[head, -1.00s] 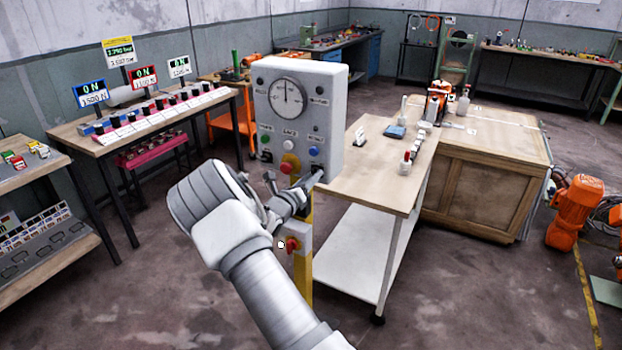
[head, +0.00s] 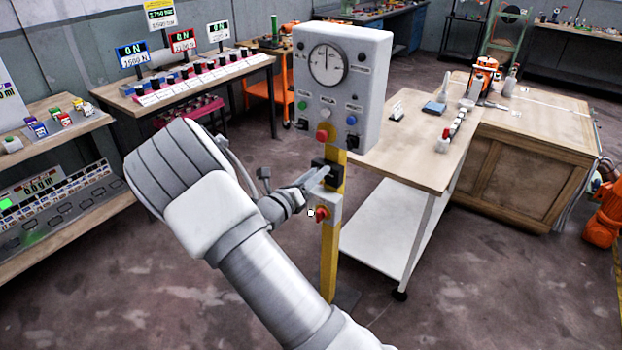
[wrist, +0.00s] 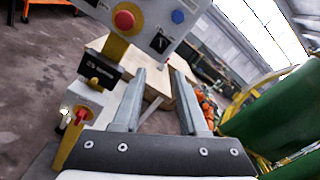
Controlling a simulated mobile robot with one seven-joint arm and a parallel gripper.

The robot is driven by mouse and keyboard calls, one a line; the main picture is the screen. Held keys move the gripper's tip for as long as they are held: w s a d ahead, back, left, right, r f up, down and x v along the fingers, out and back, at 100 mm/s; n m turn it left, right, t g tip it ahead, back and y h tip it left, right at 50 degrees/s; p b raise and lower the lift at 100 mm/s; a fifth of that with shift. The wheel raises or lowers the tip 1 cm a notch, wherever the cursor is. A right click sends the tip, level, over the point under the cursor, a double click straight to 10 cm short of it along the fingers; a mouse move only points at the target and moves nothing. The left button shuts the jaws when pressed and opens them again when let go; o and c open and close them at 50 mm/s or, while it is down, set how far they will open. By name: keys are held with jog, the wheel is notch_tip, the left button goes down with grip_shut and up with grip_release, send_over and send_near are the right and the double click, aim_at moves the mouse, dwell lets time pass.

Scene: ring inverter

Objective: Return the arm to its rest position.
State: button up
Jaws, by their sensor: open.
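My gripper (head: 318,178) is open and empty in the head view, at the end of my raised arm. It is in front of the yellow post, below the grey control box (head: 345,85) with its round dial. In the wrist view my gripper (wrist: 158,82) shows two parted fingers with nothing between them. The box's red button (wrist: 124,20), blue button and black rotary switch (wrist: 159,41) stand beyond and above the fingertips. A red switch on a small box (head: 321,213) sits lower on the post. I cannot tell whether the fingers touch the black part behind them.
A wooden-topped table (head: 430,160) with several small items stands right of the post, with a wooden crate (head: 530,185) beyond. A bench with lit displays (head: 190,90) is at the back left, shelves (head: 50,250) at the left. The floor in front is clear.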

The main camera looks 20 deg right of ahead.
jog(key=shift+v, duration=0.95)
jog(key=s+d+r+m+g+y, duration=0.1)
jog(key=s+d+r+m+g, duration=0.15)
jog(key=s+m, duration=0.35)
jog(key=s+d+r+m+g+y, duration=0.2)
jog(key=s+m+g, duration=0.2)
jog(key=s+m, duration=0.2)
jog(key=s+d+r+m+g+y, duration=0.1)
jog(key=s+d+r+m+g, duration=0.15)
jog(key=s+m, duration=0.35)
jog(key=s+a+r+m+t+y, duration=0.1)
jog(key=s+a+r+m+y, duration=0.3)
jog(key=s+a+m+y, duration=0.1)
jog(key=s+a+r+m+t+y, duration=0.2)
jog(key=s+a+r+m+y, duration=0.2)
jog(key=s+a+m, duration=0.3)
jog(key=s+m+y, duration=0.1)
jog(key=s, duration=0.2)
jog(key=shift+a+m+t, duration=0.3)
jog(key=shift+a+m, duration=0.1)
